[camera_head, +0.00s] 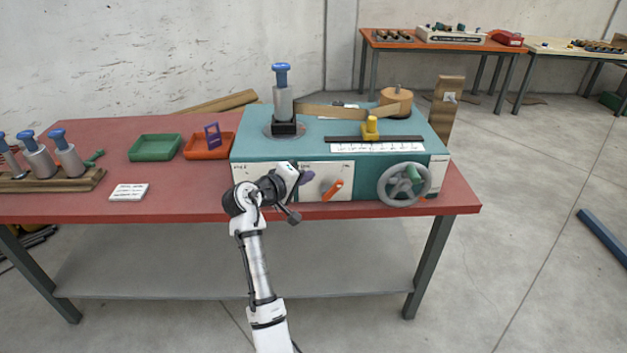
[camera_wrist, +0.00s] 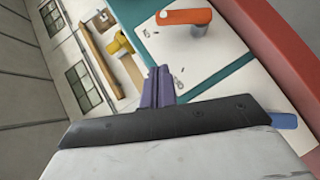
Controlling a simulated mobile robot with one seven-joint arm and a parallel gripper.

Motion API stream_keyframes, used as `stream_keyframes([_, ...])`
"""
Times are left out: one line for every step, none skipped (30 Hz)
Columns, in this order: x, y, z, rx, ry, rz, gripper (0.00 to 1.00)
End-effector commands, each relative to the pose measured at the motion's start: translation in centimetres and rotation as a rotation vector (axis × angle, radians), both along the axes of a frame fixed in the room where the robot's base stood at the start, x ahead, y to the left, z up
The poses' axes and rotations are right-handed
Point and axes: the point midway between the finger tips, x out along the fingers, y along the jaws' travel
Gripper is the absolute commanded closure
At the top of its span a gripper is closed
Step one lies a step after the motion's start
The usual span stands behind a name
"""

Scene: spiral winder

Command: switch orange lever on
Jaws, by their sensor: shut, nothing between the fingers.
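The orange lever (camera_head: 333,190) sits on the white front panel of the teal winder (camera_head: 265,147), to the left of the grey handwheel. In the head view it slants, with its upper end to the right. The lever also shows at the top of the wrist view (camera_wrist: 184,17). My gripper (camera_head: 306,177) is in front of the panel, to the left of the lever and a little above it. Its purple fingers (camera_wrist: 158,86) are together and empty, apart from the lever. Whether the fingertips touch the panel cannot be told.
A grey handwheel (camera_head: 404,184) sticks out at the right of the panel. A yellow slider (camera_head: 371,128) stands on a dark rail above. Green (camera_head: 155,148) and orange (camera_head: 208,146) trays lie left on the red table (camera_head: 195,208). Space in front of the lever looks clear.

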Motion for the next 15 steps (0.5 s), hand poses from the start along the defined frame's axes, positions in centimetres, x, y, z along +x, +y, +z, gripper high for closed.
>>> stream_keyframes([-0.8, 0.6, 0.1, 0.001, -0.003, 0.001, 1.0])
stream_keyframes([-1.3, 1.0, 0.3, 0.001, -0.002, 0.0, 1.0])
stream_keyframes([-1.9, 1.6, 0.7, 0.001, -0.003, 0.001, 1.0])
stream_keyframes([-2.3, 1.9, 0.9, 0.001, -0.001, 0.001, 1.0])
stream_keyframes([-2.6, 2.1, 1.2, 0.001, -0.002, 0.001, 1.0])
stream_keyframes([-3.1, 2.5, 1.4, 0.002, -0.001, 0.0, 1.0])
stream_keyframes([-3.4, 2.7, 1.7, 0.001, -0.002, -0.001, 1.0])
stream_keyframes([-3.6, 2.9, 1.9, 0.001, -0.002, -0.001, 1.0])
stream_keyframes([-3.9, 3.2, 2.0, 0.0, 0.0, -0.001, 1.0])
stream_keyframes([-4.1, 3.3, 2.2, 0.0, 0.0, -0.001, 1.0])
stream_keyframes([-4.2, 3.4, 2.3, 0.0, 0.0, 0.0, 1.0])
stream_keyframes([-4.4, 3.5, 2.4, 0.0, 0.0, -0.001, 1.0])
stream_keyframes([-4.5, 3.6, 2.4, 0.0, 0.001, -0.002, 1.0])
stream_keyframes([-4.5, 3.6, 2.4, 0.001, 0.001, -0.002, 1.0])
stream_keyframes([-4.6, 3.6, 2.5, 0.001, 0.001, -0.002, 1.0])
